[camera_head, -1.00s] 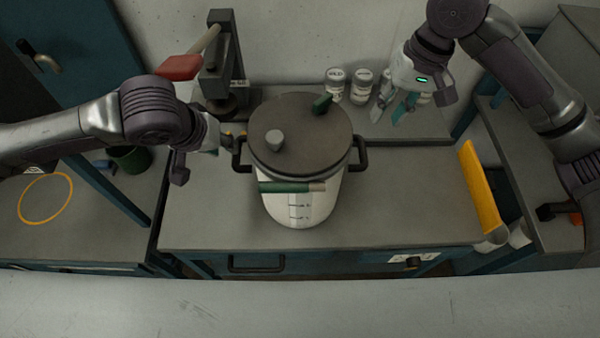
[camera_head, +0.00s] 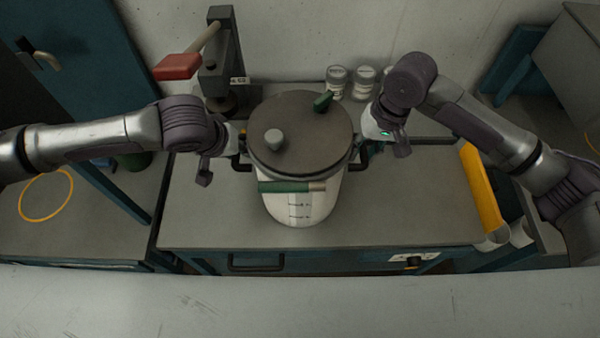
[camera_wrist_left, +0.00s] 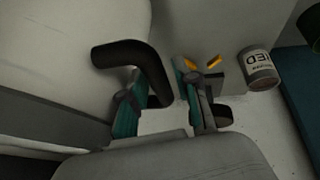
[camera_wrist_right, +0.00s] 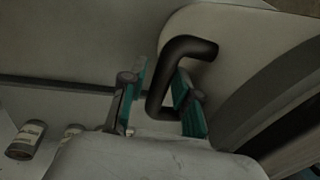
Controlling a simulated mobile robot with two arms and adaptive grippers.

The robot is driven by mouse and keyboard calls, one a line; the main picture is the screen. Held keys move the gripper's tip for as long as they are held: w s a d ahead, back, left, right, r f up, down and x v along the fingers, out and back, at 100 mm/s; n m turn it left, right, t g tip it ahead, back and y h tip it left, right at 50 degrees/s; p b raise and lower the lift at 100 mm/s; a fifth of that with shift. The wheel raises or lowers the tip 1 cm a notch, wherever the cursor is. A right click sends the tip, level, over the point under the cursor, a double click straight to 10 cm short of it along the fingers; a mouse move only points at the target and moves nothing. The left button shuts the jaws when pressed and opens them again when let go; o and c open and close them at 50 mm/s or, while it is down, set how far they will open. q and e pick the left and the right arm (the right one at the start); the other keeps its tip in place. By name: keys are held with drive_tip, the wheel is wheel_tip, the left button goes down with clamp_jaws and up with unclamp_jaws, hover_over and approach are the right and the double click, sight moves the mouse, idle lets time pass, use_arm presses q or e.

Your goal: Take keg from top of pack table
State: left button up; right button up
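The keg (camera_head: 290,208) is a pale pot with a dark lid and a black handle on each side. It stands upright on the grey pack table (camera_head: 400,215). My left gripper (camera_head: 234,138) is at the keg's left handle. In the left wrist view this handle (camera_wrist_left: 145,58) reaches between the spread fingers (camera_wrist_left: 165,95), nearer one of them. My right gripper (camera_head: 366,142) is at the right handle. In the right wrist view that handle (camera_wrist_right: 188,48) passes between the spread fingers (camera_wrist_right: 158,100). The head view largely hides both sets of fingertips.
A press with a red lever (camera_head: 178,66) stands behind left of the keg. Small jars (camera_head: 336,80) stand behind it. A yellow-orange panel (camera_head: 482,190) stands at the table's right edge. The tabletop in front and to both sides of the keg is clear.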

use_arm(q)
drive_tip(key=shift+c, duration=0.3)
use_arm(e)
drive_tip(key=shift+c, duration=0.3)
use_arm(q)
clamp_jaws()
use_arm(e)
clamp_jaws()
